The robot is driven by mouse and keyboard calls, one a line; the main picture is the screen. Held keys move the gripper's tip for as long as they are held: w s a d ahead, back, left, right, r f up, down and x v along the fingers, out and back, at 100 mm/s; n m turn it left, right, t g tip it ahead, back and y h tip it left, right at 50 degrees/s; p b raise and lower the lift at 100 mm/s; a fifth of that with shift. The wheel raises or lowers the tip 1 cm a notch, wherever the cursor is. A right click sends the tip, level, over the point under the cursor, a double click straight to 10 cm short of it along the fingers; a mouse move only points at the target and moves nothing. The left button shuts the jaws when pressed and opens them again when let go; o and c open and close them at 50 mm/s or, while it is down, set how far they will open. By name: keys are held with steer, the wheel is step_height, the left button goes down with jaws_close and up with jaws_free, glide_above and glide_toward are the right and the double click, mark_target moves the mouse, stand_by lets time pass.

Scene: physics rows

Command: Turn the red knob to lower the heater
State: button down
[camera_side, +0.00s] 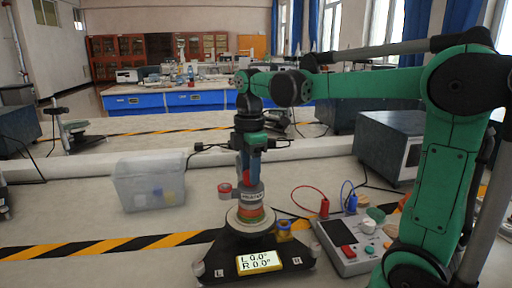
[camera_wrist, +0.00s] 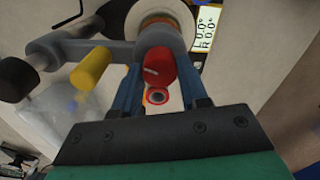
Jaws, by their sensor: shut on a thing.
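The red knob (camera_wrist: 160,66) with a pale mark shows in the wrist view between the two blue fingers of my gripper (camera_wrist: 162,82). My gripper is shut on the knob. In the side view my gripper (camera_side: 250,172) points down over the middle of the stand, with red showing at its fingers. The grey collar labelled heater (camera_side: 252,196) sits just below it, above a round pale plate (camera_side: 238,222). The fingers and arm hide part of the knob in the side view.
The black base (camera_side: 225,262) carries a display (camera_side: 260,261) reading L 0.0°, R 0.0°. A yellow knob (camera_wrist: 91,68) and a black knob (camera_wrist: 17,79) are left of the red knob. A clear bin (camera_side: 150,182) stands left; a control box (camera_side: 345,246) with cables stands right.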

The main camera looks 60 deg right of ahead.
steer(key=m, duration=0.4)
steer(key=shift+m, duration=0.3)
steer(key=m, duration=1.1)
steer(key=shift+m, duration=2.2)
steer(key=shift+c, duration=2.3)
jaws_free()
steer(key=shift+r, duration=0.1)
steer(key=shift+r, duration=2.75)
